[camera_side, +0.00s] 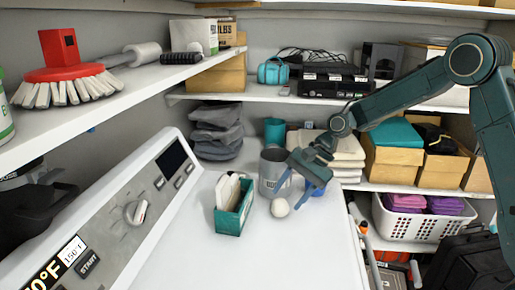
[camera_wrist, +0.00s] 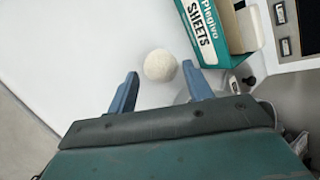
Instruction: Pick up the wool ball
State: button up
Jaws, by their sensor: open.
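The wool ball (camera_side: 280,207) is small, round and cream-white. It rests on the white machine top between a teal box and my gripper. In the wrist view the wool ball (camera_wrist: 160,65) lies just beyond the fingertips, roughly between their lines. My gripper (camera_side: 294,190) has blue fingers, spread apart and empty, above and slightly right of the ball in the side view. In the wrist view my gripper (camera_wrist: 162,78) also shows open, with nothing between its fingers.
A teal dryer-sheets box (camera_side: 230,221) stands close left of the ball; it also shows in the wrist view (camera_wrist: 222,25). A grey metal can (camera_side: 272,168) stands behind the ball, close to my gripper. The white top (camera_side: 230,265) is clear in front. A sloped control panel (camera_side: 125,210) rises at left.

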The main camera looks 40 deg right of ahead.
aim_at(284, 199)
jog(key=shift+x, duration=1.45)
jog(key=shift+c, duration=0.4)
jog(key=c, duration=0.6)
jog(key=shift+o, duration=0.2)
jog(key=shift+r, duration=0.15)
notch_tip(284, 199, up, 20)
jog(key=shift+w, duration=0.1)
